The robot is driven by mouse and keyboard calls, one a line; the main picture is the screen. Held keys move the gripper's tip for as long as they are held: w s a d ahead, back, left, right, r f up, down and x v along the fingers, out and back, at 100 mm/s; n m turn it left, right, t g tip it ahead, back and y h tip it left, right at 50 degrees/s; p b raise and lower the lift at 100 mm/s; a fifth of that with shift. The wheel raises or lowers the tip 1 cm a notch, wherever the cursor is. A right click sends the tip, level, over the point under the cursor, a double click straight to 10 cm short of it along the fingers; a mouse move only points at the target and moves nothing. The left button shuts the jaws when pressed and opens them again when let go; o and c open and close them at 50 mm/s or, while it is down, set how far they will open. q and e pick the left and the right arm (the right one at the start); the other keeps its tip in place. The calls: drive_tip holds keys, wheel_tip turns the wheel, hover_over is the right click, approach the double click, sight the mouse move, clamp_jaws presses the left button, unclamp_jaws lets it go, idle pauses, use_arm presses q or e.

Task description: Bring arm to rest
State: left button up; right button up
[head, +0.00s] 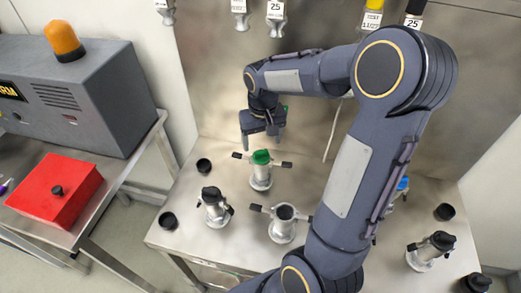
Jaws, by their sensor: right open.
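My right arm comes in from the lower right, arches over the steel table (165,238) and bends down at its far end. My right gripper (262,141) points down near the back of the table, just above and behind a metal canister with a green top (261,172). Its jaws are open, with a finger on each side and no object visible between them. A small green patch shows beside the gripper, and I cannot tell what it belongs to. My left gripper is not in view.
Metal canisters with black tops stand at left (214,207) and right (431,251); another, open-topped (284,222), stands centrally. Small black caps (168,220) lie around. My forearm partly hides a blue-topped item (402,185). A red box (57,188) and grey machine (75,95) sit left.

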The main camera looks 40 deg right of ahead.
drive_tip(key=shift+w+r, duration=0.1)
drive_tip(key=shift+r, duration=0.6)
drive_tip(key=shift+s+r, duration=0.2)
drive_tip(key=shift+r, duration=0.05)
drive_tip(key=s+a+r+n+t+y, duration=0.1)
drive_tip(key=s+a+r+t+y, duration=0.1)
drive_tip(key=s+a, duration=0.5)
drive_tip(key=s+a+r+n+t+y, duration=0.1)
drive_tip(key=s+a+r+t+y, duration=0.1)
drive_tip(key=s+a, duration=0.5)
drive_tip(key=s+t, duration=0.1)
drive_tip(key=s, duration=0.2)
drive_tip(key=shift+s+d+r, duration=0.1)
drive_tip(key=shift+d, duration=0.05)
